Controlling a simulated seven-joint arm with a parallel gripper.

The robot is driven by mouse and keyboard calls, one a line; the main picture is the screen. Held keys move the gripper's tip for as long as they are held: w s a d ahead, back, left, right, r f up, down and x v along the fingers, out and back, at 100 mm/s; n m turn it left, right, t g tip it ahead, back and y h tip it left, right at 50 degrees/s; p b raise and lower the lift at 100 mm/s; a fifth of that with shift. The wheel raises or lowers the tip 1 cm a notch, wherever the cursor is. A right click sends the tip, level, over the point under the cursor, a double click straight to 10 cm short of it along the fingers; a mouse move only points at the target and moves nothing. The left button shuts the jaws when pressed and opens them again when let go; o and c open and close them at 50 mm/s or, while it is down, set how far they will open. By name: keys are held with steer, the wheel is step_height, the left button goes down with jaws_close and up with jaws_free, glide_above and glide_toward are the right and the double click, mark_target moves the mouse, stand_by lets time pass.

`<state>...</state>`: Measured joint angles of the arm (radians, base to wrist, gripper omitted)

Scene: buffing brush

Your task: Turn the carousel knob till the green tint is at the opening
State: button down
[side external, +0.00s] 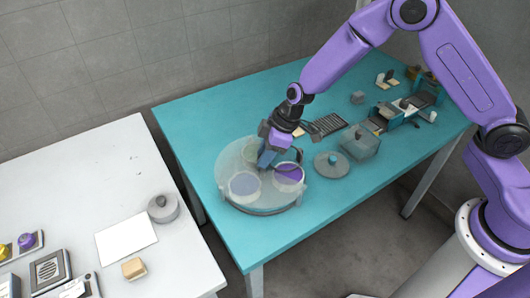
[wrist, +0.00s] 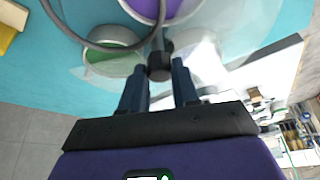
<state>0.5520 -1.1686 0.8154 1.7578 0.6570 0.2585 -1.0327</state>
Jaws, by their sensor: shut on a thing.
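The carousel (side external: 225,165) is a round, clear-covered unit on the teal table, with cups of tint inside. A purple tint (side external: 289,173) sits at its right and a pale blue-grey tint (side external: 244,184) at its front left. The purple tint (wrist: 165,8) is at the top of the wrist view, and the green tint (wrist: 112,38) is left of the knob. The dark carousel knob (wrist: 160,66) is at the centre, between my fingertips. My gripper (side external: 266,160) is over the carousel, shut on the knob; in the side view it hides the knob. I cannot tell clearly where the opening is.
A grey lidded pot (side external: 331,164) and a clear box (side external: 360,142) stand right of the carousel. A dark grille (side external: 328,124) lies behind. A dark curved band (wrist: 100,47) passes over the green cup. A white table (side external: 90,190) stands at left, across a gap.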

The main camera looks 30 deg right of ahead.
steer(key=shift+s+a+m+t+h, duration=0.1)
steer(key=shift+m+t+h, duration=0.2)
steer(key=shift+m, duration=0.65)
steer(key=shift+s+m+t+h, duration=0.1)
steer(key=shift+m+t+h, duration=0.15)
steer(key=shift+m, duration=0.7)
steer(key=shift+m+t+h, duration=0.45)
steer(key=shift+m+h, duration=0.3)
steer(key=shift+m, duration=1.55)
steer(key=c, duration=0.8)
jaws_free()
steer(key=shift+c, duration=0.2)
steer(key=shift+w+n+g+y, duration=0.1)
steer(key=shift+n+g+y, duration=0.25)
steer(key=shift+n, duration=1)
steer(key=shift+w+n+g+y, duration=0.15)
steer(key=shift+n+y, duration=0.4)
steer(key=shift+n, duration=0.8)
